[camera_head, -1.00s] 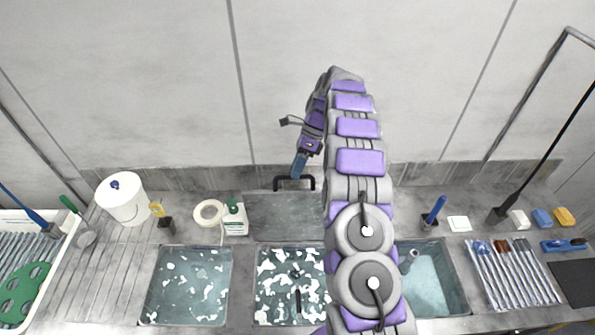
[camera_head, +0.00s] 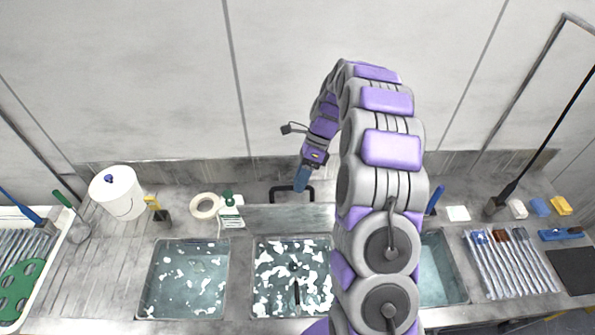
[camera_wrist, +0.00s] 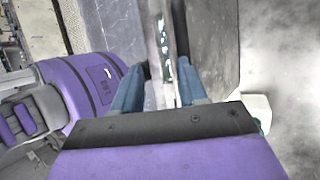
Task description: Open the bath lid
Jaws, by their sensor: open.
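The middle bath (camera_head: 262,303) is uncovered and shows liquid with white foam patches. A flat grey lid panel (camera_head: 270,218) is raised along its back edge, with a black handle (camera_head: 312,196) at its far edge. My gripper (camera_head: 301,180) points down at the handle, its blue fingers overlapping it in the head view. In the wrist view my gripper (camera_wrist: 160,88) has its two blue fingers apart, with a narrow strip between them. A dark grey slab (camera_wrist: 212,45) is just right of the fingers. Whether the fingers touch the handle cannot be told.
A left bath (camera_head: 185,282) and a right bath (camera_head: 440,270), partly hidden by my arm, flank the middle one. A tape roll (camera_head: 205,205) and a green-capped bottle (camera_head: 231,213) stand left of the lid. A white tub (camera_head: 118,193) stands further left. The wall is close behind.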

